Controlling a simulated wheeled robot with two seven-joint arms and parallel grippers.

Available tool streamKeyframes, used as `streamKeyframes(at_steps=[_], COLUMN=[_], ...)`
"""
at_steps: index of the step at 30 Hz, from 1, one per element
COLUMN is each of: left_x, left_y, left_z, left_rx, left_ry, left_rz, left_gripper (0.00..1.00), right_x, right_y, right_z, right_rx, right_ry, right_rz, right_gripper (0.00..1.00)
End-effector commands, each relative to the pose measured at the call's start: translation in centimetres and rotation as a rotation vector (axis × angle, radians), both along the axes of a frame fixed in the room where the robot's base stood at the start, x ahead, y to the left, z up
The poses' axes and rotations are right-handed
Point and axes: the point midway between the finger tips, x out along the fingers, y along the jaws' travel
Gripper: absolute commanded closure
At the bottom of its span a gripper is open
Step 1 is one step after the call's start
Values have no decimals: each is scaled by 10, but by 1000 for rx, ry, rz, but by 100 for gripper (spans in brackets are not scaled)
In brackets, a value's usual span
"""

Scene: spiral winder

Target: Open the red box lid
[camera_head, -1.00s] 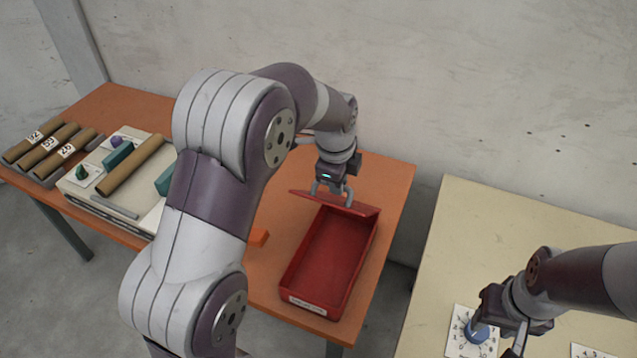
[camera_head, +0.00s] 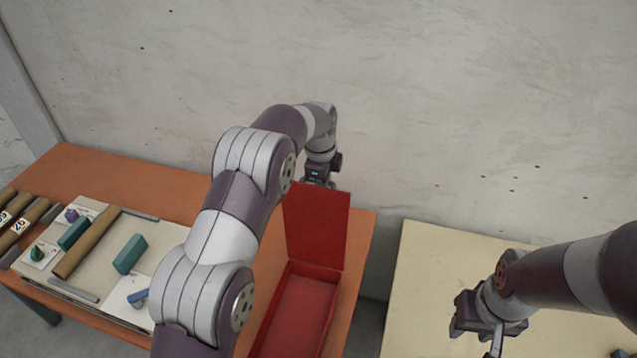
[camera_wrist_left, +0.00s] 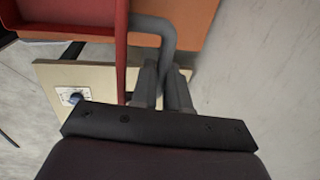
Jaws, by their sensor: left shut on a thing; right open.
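The red box (camera_head: 298,312) stands on the orange table, its inside open to view and empty where I can see it. Its red lid (camera_head: 317,226) stands nearly upright at the back edge of the box. My left gripper (camera_head: 318,184) is behind the lid's top edge. In the left wrist view its fingers (camera_wrist_left: 163,88) are shut on the grey handle (camera_wrist_left: 160,32) of the lid, and the lid's red edge (camera_wrist_left: 121,50) runs beside it. My right gripper (camera_head: 492,335) is open over the cream table at the right, away from the box. Its fingertips are partly cut off by the frame.
The orange table (camera_head: 180,200) carries a winder board (camera_head: 160,238) with a brown tube (camera_head: 87,243) and green blocks. More tubes (camera_head: 20,222) lie at far left. A wall stands close behind. A gap separates the cream table (camera_head: 420,262).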

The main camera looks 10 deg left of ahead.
Motion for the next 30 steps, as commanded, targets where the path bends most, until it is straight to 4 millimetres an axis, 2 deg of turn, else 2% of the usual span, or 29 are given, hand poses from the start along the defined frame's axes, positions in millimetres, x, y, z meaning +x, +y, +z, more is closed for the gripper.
streamKeyframes(at_steps=[2, 17, 18, 19, 20, 30], left_x=[2, 6, 6, 6, 7, 7], left_y=[0, 0, 0, 0, 0, 0], left_z=[-5, -6, -7, -6, -6, 3], left_rx=[0, 0, 1, 1, 1, 0], left_ry=[12, 12, 12, 12, 11, 3], left_rz=[3, 3, 2, 2, 2, 0], left_gripper=[100, 100, 73, 63, 60, 60], right_x=[0, 0, 0, 0, 0, 0], right_y=[0, 0, 0, 0, 0, 0], right_z=[3, 4, 4, 4, 4, 3], right_rx=[0, 0, 0, 0, 0, 0], right_ry=[0, 0, 0, 0, 0, 0], right_rz=[0, 0, 0, 0, 0, 0], right_gripper=[57, 57, 57, 57, 57, 57])
